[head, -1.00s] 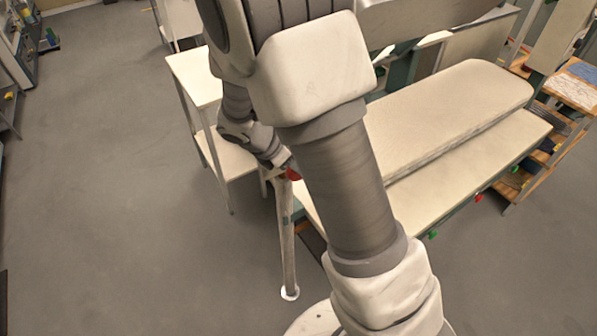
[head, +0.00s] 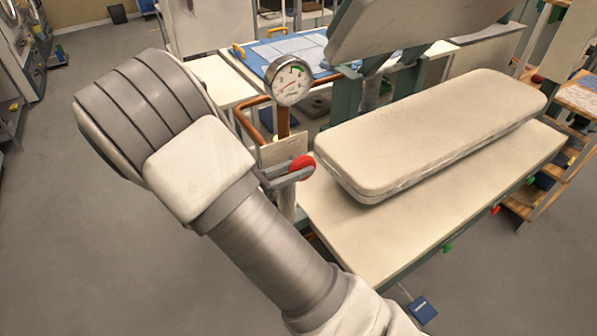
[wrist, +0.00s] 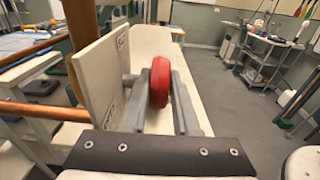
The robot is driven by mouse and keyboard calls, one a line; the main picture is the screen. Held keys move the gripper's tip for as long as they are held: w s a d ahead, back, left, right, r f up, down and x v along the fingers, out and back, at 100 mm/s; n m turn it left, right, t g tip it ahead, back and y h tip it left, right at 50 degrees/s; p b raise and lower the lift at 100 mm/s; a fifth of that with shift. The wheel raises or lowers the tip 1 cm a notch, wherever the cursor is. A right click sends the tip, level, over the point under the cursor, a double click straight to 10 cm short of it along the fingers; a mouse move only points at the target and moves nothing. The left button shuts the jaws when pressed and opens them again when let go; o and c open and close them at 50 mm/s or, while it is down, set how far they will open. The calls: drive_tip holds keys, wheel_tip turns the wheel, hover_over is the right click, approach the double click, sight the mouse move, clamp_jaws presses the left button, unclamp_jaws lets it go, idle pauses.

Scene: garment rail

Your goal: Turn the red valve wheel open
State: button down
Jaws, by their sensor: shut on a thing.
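The red valve wheel (head: 303,167) stands out from a pale upright plate (head: 283,148) beside the padded table. In the wrist view the wheel (wrist: 160,82) is edge-on between the two grey fingers of my gripper (wrist: 161,76). My gripper is shut on the wheel, a finger on each side. In the head view my gripper (head: 287,177) reaches the wheel from the left, its fingers partly covering it. A round dial gauge (head: 291,82) is above the plate, with a green band at its upper right. Its needle is too small to read surely.
The cream padded table (head: 430,125) stands close on the right, over a wide pale shelf (head: 385,235). Copper pipe (head: 249,127) runs by the gauge. A white side table (head: 222,80) stands behind my arm. Open floor (head: 90,210) lies to the left.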

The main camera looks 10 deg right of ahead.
drive_tip(key=h+b, duration=0.1)
drive_tip(key=h, duration=0.1)
drive_tip(key=t+h, duration=0.1)
drive_tip(key=h, duration=0.1)
drive_tip(key=shift+a+f+t+h+b, duration=0.1)
drive_tip(key=shift+f+t+h+b, duration=0.2)
drive_tip(key=shift+f+h+b, duration=0.1)
idle(0.5)
drive_tip(key=c, duration=0.7)
unclamp_jaws()
drive_tip(key=shift+o, duration=0.2)
drive_tip(key=b+v, duration=0.2)
drive_tip(key=v, duration=1.5)
drive_tip(key=shift+f, duration=0.2)
drive_tip(key=shift+r, duration=0.1)
